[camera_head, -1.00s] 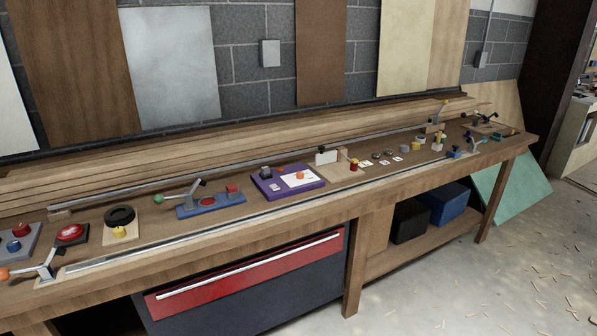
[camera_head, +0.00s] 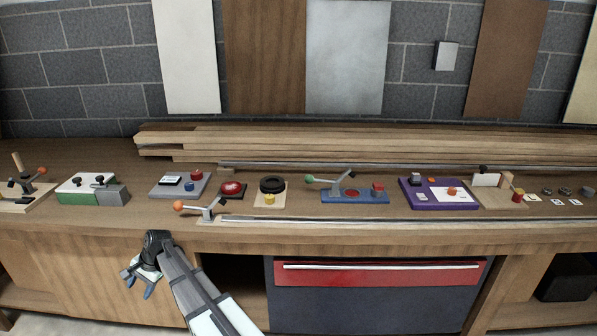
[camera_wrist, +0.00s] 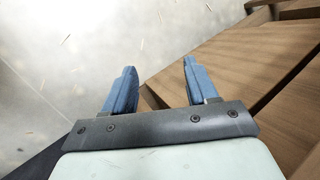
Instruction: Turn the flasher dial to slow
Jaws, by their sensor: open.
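No readable label marks the flasher dial, so I cannot tell for certain which control it is. A purple board (camera_head: 411,198) on the bench at right carries a white plate (camera_head: 465,197) with an orange-red knob (camera_head: 451,191). A grey box (camera_head: 162,188) at left has a white label and red and blue controls. My gripper (camera_head: 138,287) hangs low in front of the bench, below the top and far left of the purple board. In the wrist view its two blue fingers (camera_wrist: 158,80) are apart with nothing between them.
The workbench (camera_head: 230,238) also holds a green-and-white box (camera_head: 75,192), a red button (camera_head: 232,188), a black ring (camera_head: 272,184), and a blue lever board (camera_head: 345,197). A metal rail (camera_head: 400,219) runs along the front edge. Planks (camera_head: 350,142) lie at the back.

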